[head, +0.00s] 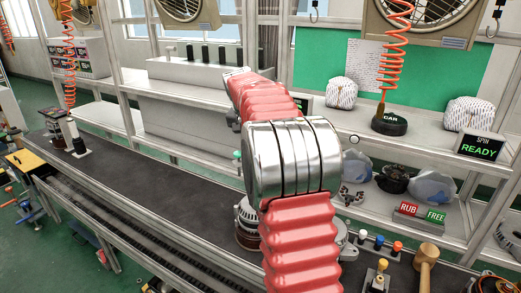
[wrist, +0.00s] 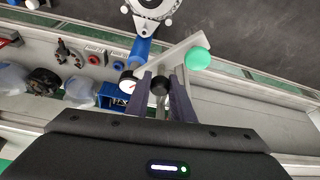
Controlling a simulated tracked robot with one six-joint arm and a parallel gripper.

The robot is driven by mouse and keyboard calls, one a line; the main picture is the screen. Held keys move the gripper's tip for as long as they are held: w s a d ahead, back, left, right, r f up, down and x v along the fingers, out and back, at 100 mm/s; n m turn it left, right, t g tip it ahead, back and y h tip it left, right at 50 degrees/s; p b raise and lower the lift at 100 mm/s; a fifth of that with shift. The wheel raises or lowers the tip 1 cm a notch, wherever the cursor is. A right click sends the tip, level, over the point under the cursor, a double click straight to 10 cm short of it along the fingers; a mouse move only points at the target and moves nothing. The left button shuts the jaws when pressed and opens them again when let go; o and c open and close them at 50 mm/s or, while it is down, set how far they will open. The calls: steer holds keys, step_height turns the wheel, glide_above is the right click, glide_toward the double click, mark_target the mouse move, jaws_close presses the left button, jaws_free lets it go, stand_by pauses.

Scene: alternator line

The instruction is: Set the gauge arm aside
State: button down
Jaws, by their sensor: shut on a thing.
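The gauge arm (wrist: 178,53) shows in the wrist view as a pale bar with a green ball (wrist: 197,59) at its right. A white dial gauge (wrist: 129,84) sits at its left end. My gripper (wrist: 161,86) is shut on the gauge arm, with a dark round part between the fingers. Beyond the bar are a blue cylinder (wrist: 140,49) and a metal alternator housing (wrist: 152,8); I cannot tell whether the bar touches them. In the head view my own arm hides the gripper and most of the gauge arm.
A dark conveyor (head: 150,185) runs across the front, with a metal alternator part (head: 246,222) partly behind my arm. On the right stand a RUB/FREE sign (head: 420,216), a wooden mallet (head: 425,262) and colored knobs (head: 380,245). Wrapped parts (head: 433,187) lie on the lower shelf.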

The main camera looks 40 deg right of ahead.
steer(key=shift+w+d+f+m+g, duration=0.1)
steer(key=shift+w+d+m+g, duration=0.15)
steer(key=shift+w+m+g, duration=0.45)
steer(key=m, duration=0.2)
steer(key=w+d+m+g, duration=0.1)
steer(key=m, duration=0.1)
steer(key=w+d+m, duration=0.1)
steer(key=m, duration=0.1)
steer(key=shift+w+d+g+h, duration=0.15)
steer(key=shift+g+h, duration=0.15)
steer(key=shift+g, duration=0.1)
steer(key=shift+d, duration=0.15)
steer(key=c, duration=1.8)
jaws_free()
steer(key=shift+o, duration=1.3)
